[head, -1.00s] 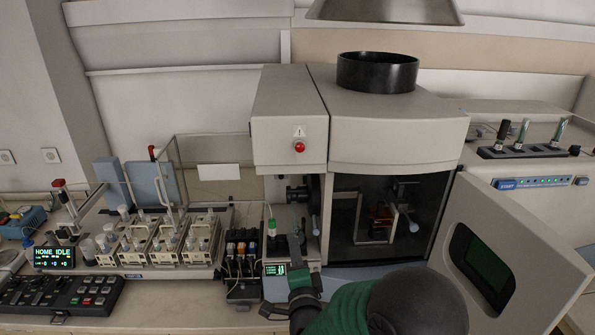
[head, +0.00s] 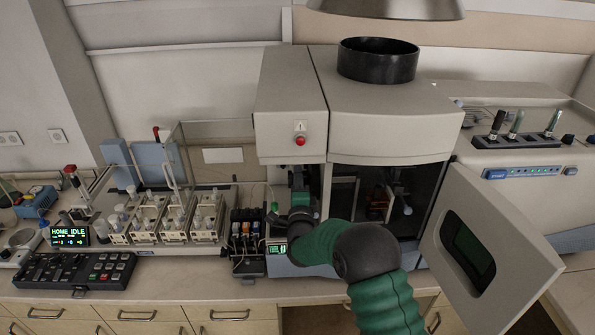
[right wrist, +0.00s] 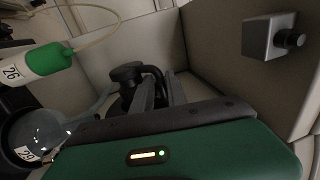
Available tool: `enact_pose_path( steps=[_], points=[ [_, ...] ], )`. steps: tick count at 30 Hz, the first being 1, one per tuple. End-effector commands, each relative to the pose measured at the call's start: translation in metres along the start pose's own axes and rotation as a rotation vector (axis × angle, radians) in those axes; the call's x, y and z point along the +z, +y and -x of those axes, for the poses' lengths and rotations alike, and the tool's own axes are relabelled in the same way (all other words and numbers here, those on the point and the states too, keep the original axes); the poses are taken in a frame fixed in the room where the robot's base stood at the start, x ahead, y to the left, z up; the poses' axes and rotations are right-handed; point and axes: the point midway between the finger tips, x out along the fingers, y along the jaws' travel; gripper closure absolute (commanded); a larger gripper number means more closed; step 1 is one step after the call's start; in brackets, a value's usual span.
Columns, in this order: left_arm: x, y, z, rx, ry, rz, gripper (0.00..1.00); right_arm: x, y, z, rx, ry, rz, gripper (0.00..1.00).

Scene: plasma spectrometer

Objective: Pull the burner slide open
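The spectrometer (head: 385,138) stands in the middle of the head view with its right-hand door (head: 482,230) swung open. My right arm reaches up from the bottom, and my right gripper (head: 299,180) is inside the narrow bay left of the dark chamber. In the right wrist view, the two grey fingers (right wrist: 160,92) are a small distance apart, pointing into the bay. A black rounded knob with a curved bar (right wrist: 127,75) is at the fingertips; I cannot tell whether they grip it. Which part is the burner slide is unclear. My left gripper is not in view.
A grey block with a knob (right wrist: 270,38) is on the bay wall. A green-capped tube (right wrist: 35,63) and a round grey part (right wrist: 35,135) are left of the fingers. Sample racks (head: 165,220) and a keypad (head: 75,270) stand left on the bench.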

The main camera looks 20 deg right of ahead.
Motion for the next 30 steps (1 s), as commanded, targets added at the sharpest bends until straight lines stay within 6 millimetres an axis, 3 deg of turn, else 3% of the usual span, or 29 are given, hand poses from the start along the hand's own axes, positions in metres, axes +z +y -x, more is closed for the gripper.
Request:
enact_pose_path(
  steps=[8, 13, 30],
  points=[
    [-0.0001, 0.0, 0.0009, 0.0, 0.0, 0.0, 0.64, -0.0001, 0.0005, -0.0039, 0.0, 0.0, 0.001, 0.82],
    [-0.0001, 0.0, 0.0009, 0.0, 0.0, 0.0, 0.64, 0.0, 0.0005, -0.0037, 0.0, 0.0, 0.001, 1.0],
    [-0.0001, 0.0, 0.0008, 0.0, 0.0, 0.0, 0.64, 0.0003, 0.0032, -0.0031, 0.005, -0.001, 0.001, 1.0]
  ],
)
